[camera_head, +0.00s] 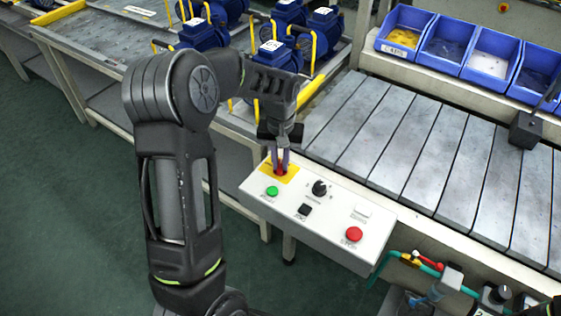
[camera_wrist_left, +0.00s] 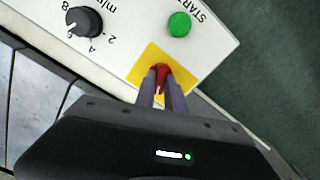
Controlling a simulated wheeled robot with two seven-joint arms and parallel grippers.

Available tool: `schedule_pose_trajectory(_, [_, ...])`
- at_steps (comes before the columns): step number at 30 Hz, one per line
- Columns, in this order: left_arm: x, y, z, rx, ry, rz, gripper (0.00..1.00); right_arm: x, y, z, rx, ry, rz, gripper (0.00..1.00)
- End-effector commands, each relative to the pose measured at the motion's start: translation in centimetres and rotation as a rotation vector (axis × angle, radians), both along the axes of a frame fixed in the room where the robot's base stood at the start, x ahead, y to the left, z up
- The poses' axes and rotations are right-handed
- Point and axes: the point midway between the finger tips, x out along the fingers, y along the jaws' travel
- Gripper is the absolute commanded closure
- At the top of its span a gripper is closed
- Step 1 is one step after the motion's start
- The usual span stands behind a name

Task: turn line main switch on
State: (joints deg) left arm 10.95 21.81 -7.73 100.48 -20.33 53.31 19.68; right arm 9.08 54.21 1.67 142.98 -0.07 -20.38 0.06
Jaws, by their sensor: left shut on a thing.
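The line main switch is a red knob (camera_wrist_left: 161,74) on a yellow plate (camera_wrist_left: 148,66) at one end of a white control box (camera_head: 318,218). My left gripper (camera_head: 281,165) comes down onto this knob from above, with its fingers on either side of it. In the left wrist view the two fingers (camera_wrist_left: 163,88) are closed around the red knob and partly hide it. The exact angle of the knob is hard to tell. My right gripper is not in view.
The box also has a green START button (camera_head: 272,191), a black dial (camera_head: 320,188), a black switch (camera_head: 304,209) and a red STOP button (camera_head: 354,234). Behind it lies a grey slatted conveyor (camera_head: 400,140). Blue bins (camera_head: 447,42) and blue pumps (camera_head: 272,55) stand further back.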

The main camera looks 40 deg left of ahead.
Motion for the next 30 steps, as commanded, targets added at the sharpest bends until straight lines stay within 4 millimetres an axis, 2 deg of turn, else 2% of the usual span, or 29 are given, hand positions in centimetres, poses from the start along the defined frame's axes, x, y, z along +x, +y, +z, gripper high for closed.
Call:
schedule_pose_trajectory(9, [0.04, 0.02, 0.02, 0.0, -0.001, -0.272, 1.0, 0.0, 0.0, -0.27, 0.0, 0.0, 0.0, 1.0])
schedule_pose_trajectory(15, [0.04, 0.03, 0.04, 0.001, -0.002, -0.384, 1.0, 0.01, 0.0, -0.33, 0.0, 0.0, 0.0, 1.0])
schedule_pose_trajectory(30, [0.06, 0.02, 0.07, 0.001, -0.002, -0.452, 1.0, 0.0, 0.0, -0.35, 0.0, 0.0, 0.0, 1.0])
